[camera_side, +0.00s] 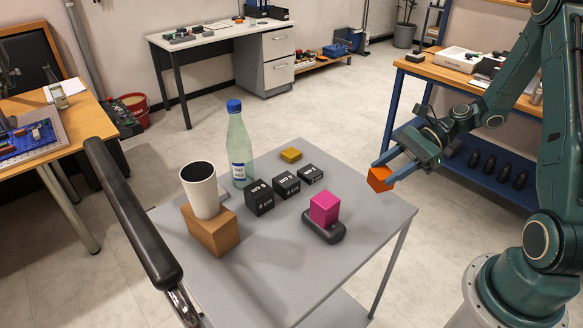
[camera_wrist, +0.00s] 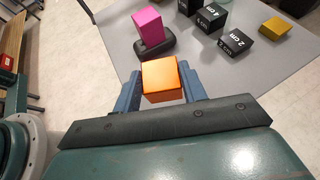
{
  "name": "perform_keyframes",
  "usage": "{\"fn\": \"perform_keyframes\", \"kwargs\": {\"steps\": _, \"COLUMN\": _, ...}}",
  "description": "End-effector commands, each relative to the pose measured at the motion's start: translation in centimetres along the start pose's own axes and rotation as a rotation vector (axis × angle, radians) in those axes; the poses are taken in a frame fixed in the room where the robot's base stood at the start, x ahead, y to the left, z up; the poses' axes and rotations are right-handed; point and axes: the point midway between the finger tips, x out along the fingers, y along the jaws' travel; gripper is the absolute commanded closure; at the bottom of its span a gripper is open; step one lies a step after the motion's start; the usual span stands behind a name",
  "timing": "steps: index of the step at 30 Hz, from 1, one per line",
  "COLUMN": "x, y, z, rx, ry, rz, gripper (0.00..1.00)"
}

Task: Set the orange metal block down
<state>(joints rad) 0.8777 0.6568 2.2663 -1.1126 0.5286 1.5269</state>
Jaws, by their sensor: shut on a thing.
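The orange metal block (camera_side: 379,178) is held between the two blue fingers of my gripper (camera_side: 387,172), in the air at the right edge of the grey table (camera_side: 262,292). In the wrist view the orange block (camera_wrist: 161,79) sits between the fingertips of my gripper (camera_wrist: 162,88), with its top face showing. The gripper is shut on it. The block is apart from the other objects. Its underside is hidden in the wrist view.
A magenta block (camera_side: 324,208) stands on a dark rounded object (camera_side: 323,230). Black cubes (camera_side: 260,198), a yellow block (camera_side: 290,155), a green bottle (camera_side: 240,150), and a white cup (camera_side: 200,195) on a brown block (camera_side: 211,236) occupy the table. Its front part is bare.

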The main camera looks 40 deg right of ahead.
Motion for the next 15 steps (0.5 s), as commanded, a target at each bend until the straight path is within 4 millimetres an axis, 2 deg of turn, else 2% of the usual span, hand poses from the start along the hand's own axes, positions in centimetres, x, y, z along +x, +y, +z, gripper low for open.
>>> {"fn": "perform_keyframes", "kwargs": {"steps": 6, "x": 1.3, "y": 0.1, "z": -2.2, "rx": 0.002, "ry": -0.002, "rz": 0.002, "gripper": 0.87}}
{"fn": "perform_keyframes", "kwargs": {"steps": 15, "x": 1.6, "y": 0.0, "z": -2.8, "rx": -0.001, "ry": -0.002, "rz": 0.001, "gripper": 0.87}}
